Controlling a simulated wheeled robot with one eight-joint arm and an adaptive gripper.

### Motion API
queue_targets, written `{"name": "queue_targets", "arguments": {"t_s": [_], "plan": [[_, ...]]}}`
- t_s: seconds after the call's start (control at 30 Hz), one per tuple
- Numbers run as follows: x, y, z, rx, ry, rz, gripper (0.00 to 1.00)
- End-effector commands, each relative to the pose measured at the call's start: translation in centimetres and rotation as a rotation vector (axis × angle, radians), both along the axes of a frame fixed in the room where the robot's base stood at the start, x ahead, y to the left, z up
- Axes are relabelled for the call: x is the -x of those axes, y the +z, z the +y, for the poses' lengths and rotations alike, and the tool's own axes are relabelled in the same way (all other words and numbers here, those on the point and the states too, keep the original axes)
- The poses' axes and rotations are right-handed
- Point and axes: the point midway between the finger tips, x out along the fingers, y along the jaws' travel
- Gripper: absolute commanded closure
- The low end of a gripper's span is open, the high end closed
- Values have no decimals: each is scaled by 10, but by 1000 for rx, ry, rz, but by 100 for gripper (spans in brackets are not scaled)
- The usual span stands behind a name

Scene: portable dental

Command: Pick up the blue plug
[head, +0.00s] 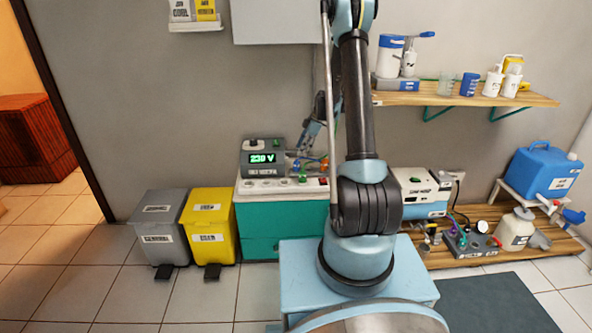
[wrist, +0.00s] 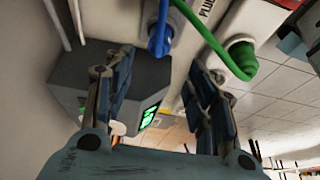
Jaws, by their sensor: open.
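The blue plug (wrist: 160,42) with its blue cord shows at the top of the wrist view, beyond and between the fingertips. A small blue spot behind the power unit's right side in the head view looks like the same plug (head: 297,165). My gripper (wrist: 163,68) is open and empty, with one finger on each side of the plug's line. It does not appear to touch the plug. In the head view my arm hides part of the gripper and the plugs.
A green plug (wrist: 240,60) with a thick cord sits close beside the right finger. The grey unit with the green display (wrist: 150,115) is beside the left finger; it reads 230 V in the head view (head: 262,159). A white socket strip (head: 265,186) lies on the teal cabinet (head: 290,222).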

Motion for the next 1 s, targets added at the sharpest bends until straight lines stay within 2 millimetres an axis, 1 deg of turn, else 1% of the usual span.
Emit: {"name": "queue_targets", "arguments": {"t_s": [0.03, 0.2, 0.53, 0.67, 0.83, 0.9, 1.0], "plan": [[0, -9, 4, 0, 1, 0, 49], [0, -28, 11, 0, 1, 0, 49], [-1, -42, 16, 0, 0, 1, 49], [-2, -54, 20, 0, 0, 1, 49], [-4, -75, 28, 0, 1, 1, 49], [-4, -81, 30, 0, 0, 1, 49], [-3, -84, 31, 0, 0, 0, 49]]}}
